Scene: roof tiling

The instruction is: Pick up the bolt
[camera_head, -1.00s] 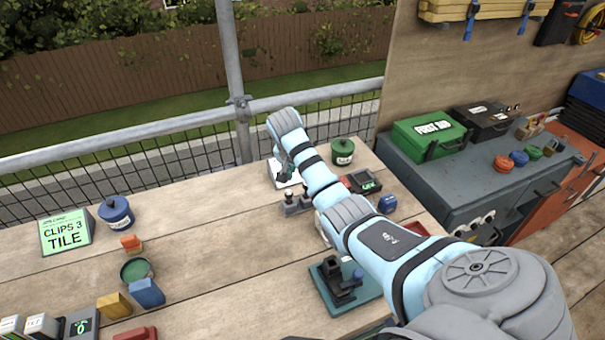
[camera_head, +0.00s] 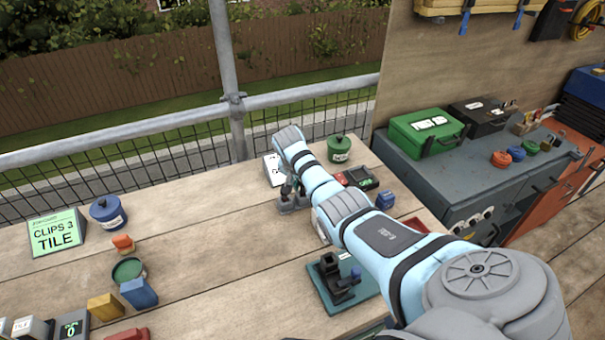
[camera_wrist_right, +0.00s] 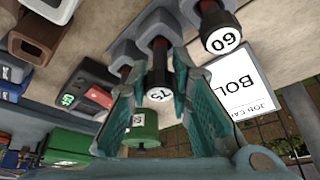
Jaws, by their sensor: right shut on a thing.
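The bolt (camera_wrist_right: 158,72) with a black head marked 75 and a reddish shank stands in a grey holder (camera_wrist_right: 160,24) in the right wrist view. My right gripper (camera_wrist_right: 155,80) has its teal fingers on either side of this bolt and is shut on it. A second bolt (camera_wrist_right: 220,36), marked 60, stands beside it in the holder. In the head view my right gripper (camera_head: 289,187) is at the small grey holder (camera_head: 293,205), and the bolts there are mostly hidden by it. My left gripper is not in view.
A white job card (camera_head: 273,170) and a green pot (camera_head: 339,148) stand close behind the holder. A red-and-black device (camera_head: 358,178) and blue block (camera_head: 385,200) lie to its right. A teal-based fixture (camera_head: 345,285) is nearer. The middle of the bench is clear.

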